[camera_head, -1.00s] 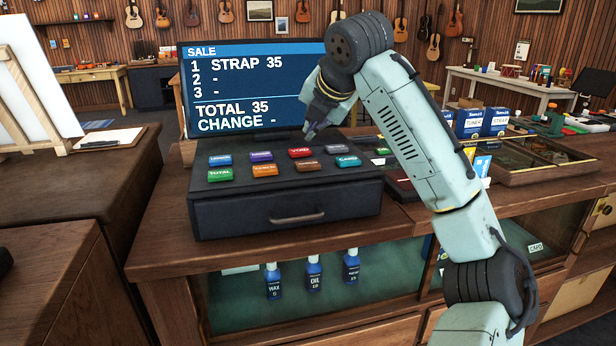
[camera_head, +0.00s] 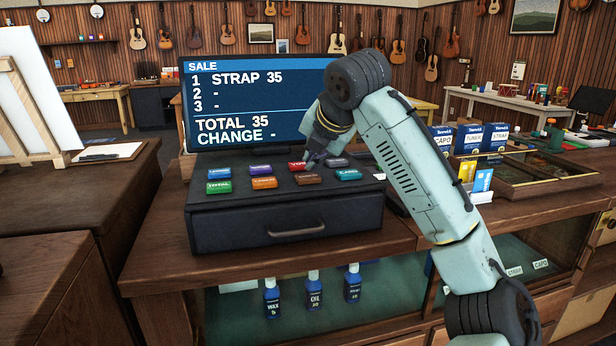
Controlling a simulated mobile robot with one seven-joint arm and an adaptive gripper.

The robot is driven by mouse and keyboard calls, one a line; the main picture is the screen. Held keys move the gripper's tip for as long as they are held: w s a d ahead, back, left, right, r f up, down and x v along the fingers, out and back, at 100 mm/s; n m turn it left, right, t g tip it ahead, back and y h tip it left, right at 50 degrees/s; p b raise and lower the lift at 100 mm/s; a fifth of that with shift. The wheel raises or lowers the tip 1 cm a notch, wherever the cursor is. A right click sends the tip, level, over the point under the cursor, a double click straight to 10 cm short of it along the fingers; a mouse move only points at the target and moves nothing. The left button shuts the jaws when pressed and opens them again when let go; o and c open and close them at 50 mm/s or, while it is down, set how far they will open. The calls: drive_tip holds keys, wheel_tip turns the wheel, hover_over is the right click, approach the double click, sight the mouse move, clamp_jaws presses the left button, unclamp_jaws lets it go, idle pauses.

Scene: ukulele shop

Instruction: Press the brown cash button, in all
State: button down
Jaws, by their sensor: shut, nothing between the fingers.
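The brown button (camera_head: 307,178) is in the front row of the dark cash register (camera_head: 285,213), between an orange button (camera_head: 263,183) and a teal one (camera_head: 347,174). Its label is too small to read surely. My gripper (camera_head: 313,158) is shut and empty, pointing down over the key panel. Its tips appear just behind the brown button, beside the red button (camera_head: 298,167); I cannot tell whether they touch anything. The screen (camera_head: 255,105) behind reads STRAP 35, TOTAL 35 and CHANGE with a dash.
Blue (camera_head: 219,173), green TOTAL (camera_head: 219,187) and purple (camera_head: 336,162) buttons share the panel. Small boxes (camera_head: 468,140) and a wooden tray (camera_head: 540,178) stand right of my arm. The wooden counter (camera_head: 160,245) is bare left of the register.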

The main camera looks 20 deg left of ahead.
sight(312, 176)
drive_tip(key=shift+f, duration=0.2)
idle(0.6)
drive_tip(key=shift+f, duration=0.25)
drive_tip(key=shift+f, duration=0.45)
idle(0.9)
drive_tip(key=shift+r+p, duration=0.9)
drive_tip(key=shift+p, duration=0.05)
wheel_tip(312, 176, up, 5)
drive_tip(key=p, duration=0.5)
idle(0.6)
